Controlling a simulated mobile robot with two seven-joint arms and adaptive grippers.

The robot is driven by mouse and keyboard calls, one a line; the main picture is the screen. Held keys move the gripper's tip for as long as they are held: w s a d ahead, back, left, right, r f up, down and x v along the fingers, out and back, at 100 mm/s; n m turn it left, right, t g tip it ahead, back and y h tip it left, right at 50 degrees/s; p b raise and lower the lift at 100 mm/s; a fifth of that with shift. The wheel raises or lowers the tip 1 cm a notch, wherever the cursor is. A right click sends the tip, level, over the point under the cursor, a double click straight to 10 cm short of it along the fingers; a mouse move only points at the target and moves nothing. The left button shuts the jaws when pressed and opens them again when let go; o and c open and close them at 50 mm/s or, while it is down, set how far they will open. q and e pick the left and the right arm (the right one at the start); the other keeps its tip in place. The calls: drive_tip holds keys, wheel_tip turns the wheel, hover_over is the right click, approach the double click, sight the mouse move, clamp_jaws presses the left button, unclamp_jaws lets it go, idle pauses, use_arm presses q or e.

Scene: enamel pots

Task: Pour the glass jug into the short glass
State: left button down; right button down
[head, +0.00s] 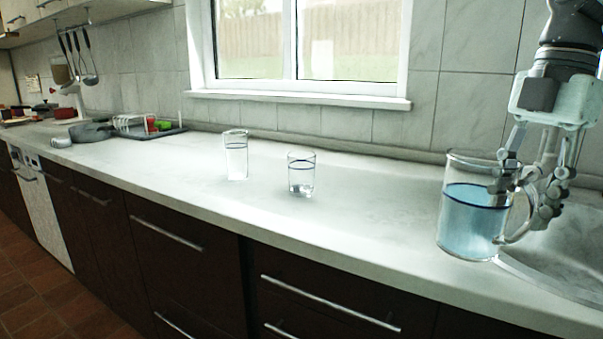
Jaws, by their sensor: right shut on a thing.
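The glass jug (467,222) is at the right of the head view, upright, with bluish liquid filling a bit over half of it. My right gripper (518,187) comes down from above and is shut on the jug at its handle side. The short glass (301,176) stands upright on the counter near the middle, to the left of the jug and apart from it. It has a dark ring around it below the rim. A taller glass (235,157) stands to its left. My left gripper is not in view.
The pale counter (370,225) is clear between the short glass and the jug. A sink (565,262) lies at the right. A dark tray (165,133) with red and green items and a grey pan (90,131) are far left. A window is behind.

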wheel_tip(320, 180, up, 4)
drive_tip(key=p, duration=0.3)
drive_tip(key=shift+r, duration=1)
drive_tip(key=shift+f, duration=0.1)
